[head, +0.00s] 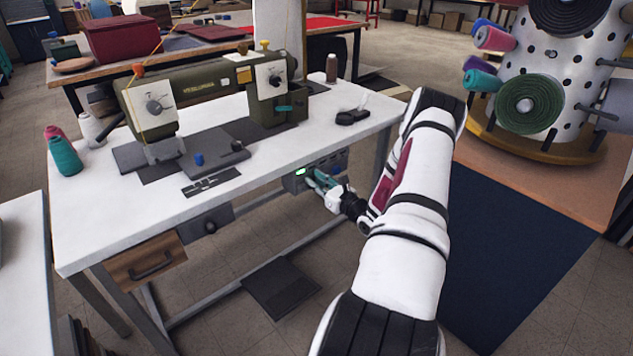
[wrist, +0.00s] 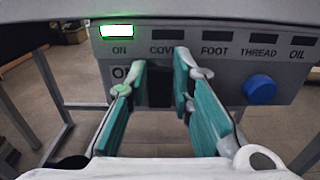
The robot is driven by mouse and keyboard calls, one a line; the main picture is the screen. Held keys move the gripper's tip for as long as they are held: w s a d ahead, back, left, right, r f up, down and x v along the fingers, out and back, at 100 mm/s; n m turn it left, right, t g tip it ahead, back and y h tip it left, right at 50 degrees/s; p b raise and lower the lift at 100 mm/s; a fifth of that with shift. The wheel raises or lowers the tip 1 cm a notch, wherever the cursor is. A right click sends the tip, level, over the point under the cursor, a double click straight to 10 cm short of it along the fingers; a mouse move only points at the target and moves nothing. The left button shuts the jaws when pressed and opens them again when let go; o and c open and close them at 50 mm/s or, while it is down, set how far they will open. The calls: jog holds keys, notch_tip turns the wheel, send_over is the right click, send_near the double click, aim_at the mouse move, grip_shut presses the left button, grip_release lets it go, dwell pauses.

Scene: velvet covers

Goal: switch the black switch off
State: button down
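The grey control panel (wrist: 215,60) hangs under the front edge of the white sewing table and also shows in the head view (head: 335,163). A black switch (wrist: 160,90) sits on its face, below the "COVER" label. A green lamp (wrist: 117,31) is lit above the "ON" label. My gripper (wrist: 152,78) is open, with its teal fingers apart on either side of the black switch. In the head view my gripper (head: 322,184) is at the panel. Whether a finger touches the switch, I cannot tell.
A blue knob (wrist: 260,89) is on the panel, right of my fingers. The other lamp windows are dark. A sewing machine (head: 205,95) stands on the white table (head: 120,220). A wooden drawer (head: 147,258) is below. A rack of fabric rolls (head: 545,90) is at the right.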

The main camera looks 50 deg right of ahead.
jog(key=shift+f, duration=0.1)
jog(key=shift+s+f+t+h+b, duration=0.15)
jog(key=shift+t+h+b, duration=0.1)
jog(key=shift+t+b, duration=0.55)
jog(key=shift+f+t+h+b, duration=0.15)
jog(key=shift+t+h+b, duration=0.2)
jog(key=shift+b, duration=0.7)
jog(key=c, duration=1.4)
grip_release()
jog(key=v, duration=1.2)
